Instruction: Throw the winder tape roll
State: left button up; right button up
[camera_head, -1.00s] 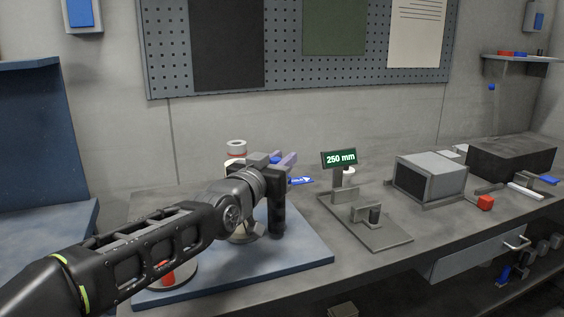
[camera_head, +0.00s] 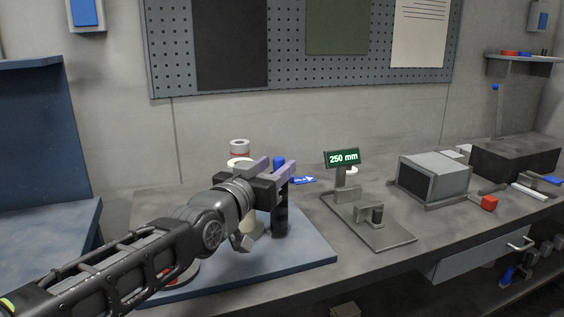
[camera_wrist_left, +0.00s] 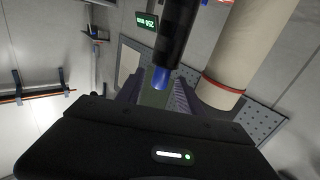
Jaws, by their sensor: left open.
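A cream cylinder with a red band and a white ring on top (camera_head: 239,146) stands on the blue base plate (camera_head: 310,254). It appears to be the tape roll, and my arm hides its lower part. The cylinder also shows large at the right of the left wrist view (camera_wrist_left: 245,50). Beside it stands a black post with a blue tip (camera_head: 279,162). My left gripper (camera_head: 277,168) is open at this post's upper end. In the left wrist view the blue tip (camera_wrist_left: 161,78) appears between the spread fingers; contact cannot be told. My right gripper is not in view.
A pegboard (camera_head: 290,80) hangs behind.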

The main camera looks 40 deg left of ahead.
pick_arm(q)
jog(key=shift+v, duration=1.4)
